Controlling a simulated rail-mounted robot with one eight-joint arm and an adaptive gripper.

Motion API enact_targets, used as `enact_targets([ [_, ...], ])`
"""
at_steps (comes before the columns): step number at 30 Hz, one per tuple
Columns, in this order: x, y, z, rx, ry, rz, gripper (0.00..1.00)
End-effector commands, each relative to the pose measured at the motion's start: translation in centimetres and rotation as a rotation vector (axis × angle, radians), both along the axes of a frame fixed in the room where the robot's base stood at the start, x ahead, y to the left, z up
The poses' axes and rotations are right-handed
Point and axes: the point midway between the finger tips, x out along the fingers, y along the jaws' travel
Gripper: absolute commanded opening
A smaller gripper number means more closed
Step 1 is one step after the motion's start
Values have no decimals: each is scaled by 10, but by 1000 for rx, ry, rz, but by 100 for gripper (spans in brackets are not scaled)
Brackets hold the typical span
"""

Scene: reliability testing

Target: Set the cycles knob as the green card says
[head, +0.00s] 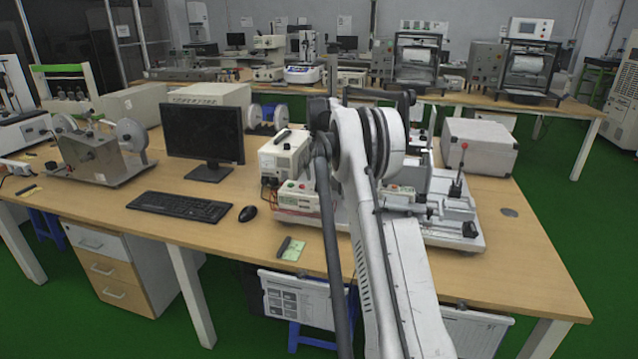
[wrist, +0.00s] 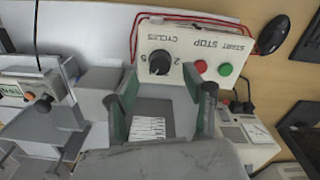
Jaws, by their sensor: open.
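The black cycles knob (wrist: 159,62) is on a pale control box (wrist: 188,45) in the wrist view, with its lettering upside down there. The numbers 2 and 5 show beside it; its pointer is too small to read. My gripper (wrist: 159,82) is open, its two green-grey fingers on either side of the knob's place in view. I cannot tell whether they touch it. The green card (head: 293,250) lies on the table near its front edge in the head view; its writing is too small to read. My arm hides the gripper in the head view.
A red button (wrist: 201,66) and a green button (wrist: 225,69) sit beside the knob. A black mouse (head: 248,213), keyboard (head: 180,205) and monitor (head: 203,135) stand left of the box. Test machinery (head: 455,210) is at the right. The table's front right is clear.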

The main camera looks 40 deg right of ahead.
Motion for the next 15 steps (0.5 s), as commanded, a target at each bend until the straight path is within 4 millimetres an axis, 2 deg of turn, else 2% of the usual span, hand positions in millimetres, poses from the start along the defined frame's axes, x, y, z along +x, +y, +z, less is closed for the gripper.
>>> enact_targets([
  [1,0,0,11,0,0,0,46],
  [6,0,0,44,0,0,0,46],
  [10,0,0,63,0,0,0,46],
  [15,0,0,77,0,0,0,46],
])
